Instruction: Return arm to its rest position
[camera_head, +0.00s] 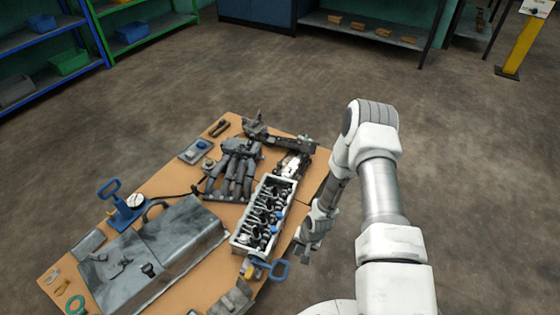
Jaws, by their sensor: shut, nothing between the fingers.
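My arm (380,190) rises at the right and bends over at a grey-capped elbow. Its forearm hangs down toward the right edge of the workbench. My gripper (303,258) points downward beside the bench's right edge, close to the engine head (236,243). The gripper is small in view, and its fingers look closed with nothing seen between them. I cannot tell whether it is over the bench top or just off its edge.
The tan workbench (170,178) holds a manifold (235,170), a grey metal case (160,255), a blue-handled tool (122,205) and a blue handle (279,269). Shelves (45,45) stand at the back left, and a yellow post (522,45) at the right. Floor right of my arm is clear.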

